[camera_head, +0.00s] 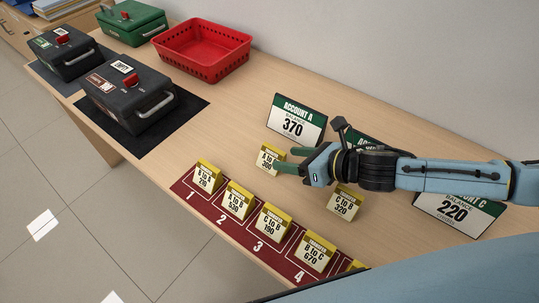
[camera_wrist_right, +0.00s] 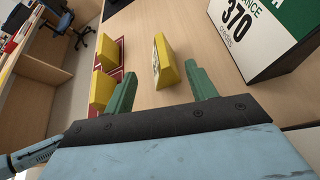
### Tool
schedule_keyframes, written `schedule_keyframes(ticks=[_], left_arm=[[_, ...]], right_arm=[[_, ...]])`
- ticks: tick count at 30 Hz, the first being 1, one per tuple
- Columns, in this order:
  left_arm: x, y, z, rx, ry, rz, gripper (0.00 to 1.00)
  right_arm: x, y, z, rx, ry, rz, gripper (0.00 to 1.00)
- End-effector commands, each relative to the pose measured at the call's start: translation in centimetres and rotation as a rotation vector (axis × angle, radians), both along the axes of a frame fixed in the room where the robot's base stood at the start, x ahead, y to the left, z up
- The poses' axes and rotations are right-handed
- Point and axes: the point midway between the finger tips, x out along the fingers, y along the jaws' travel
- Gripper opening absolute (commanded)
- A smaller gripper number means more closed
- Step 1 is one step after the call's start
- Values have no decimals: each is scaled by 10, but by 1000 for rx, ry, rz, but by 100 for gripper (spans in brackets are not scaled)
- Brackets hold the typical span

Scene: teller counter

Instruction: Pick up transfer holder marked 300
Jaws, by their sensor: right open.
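The transfer holder that appears to be marked 300 (camera_head: 268,160) stands on the counter below the ACCOUNT A sign in the head view. It is a small yellow-topped block with a white label. My right gripper (camera_head: 285,160) is open, its two green fingers pointing left at the holder's right side. In the right wrist view a yellow holder (camera_wrist_right: 163,62), apparently the same one, stands just ahead of the gap between the open fingers (camera_wrist_right: 162,82). No grip on it shows. My left gripper is out of view.
The ACCOUNT A sign (camera_head: 297,120) stands close behind the holder. A C to B 320 holder (camera_head: 345,202) is under my right arm. Several holders line a red numbered strip (camera_head: 187,186) at the front edge. A red basket (camera_head: 202,48) and dark boxes (camera_head: 128,92) are farther left.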

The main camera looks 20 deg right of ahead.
Motion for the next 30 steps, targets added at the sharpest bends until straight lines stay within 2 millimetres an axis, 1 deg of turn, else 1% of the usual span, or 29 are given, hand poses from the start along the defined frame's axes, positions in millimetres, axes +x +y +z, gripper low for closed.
schedule_keyframes(ticks=[1, 5, 9, 13, 18, 24, 30], left_arm=[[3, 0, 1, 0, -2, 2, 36], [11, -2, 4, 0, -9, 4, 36], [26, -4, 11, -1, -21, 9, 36], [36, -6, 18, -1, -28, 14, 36], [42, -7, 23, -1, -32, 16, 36], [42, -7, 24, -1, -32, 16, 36], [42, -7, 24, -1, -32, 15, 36]], right_arm=[[4, 4, -3, 3, 1, 1, 56], [14, 11, -8, 1, 0, -1, 56], [29, 20, -15, 1, 0, -1, 56], [40, 29, -23, 2, 1, 1, 56], [46, 34, -26, 1, 1, 1, 56], [46, 34, -26, 0, 1, 0, 56], [46, 34, -26, 0, 1, 0, 30]])
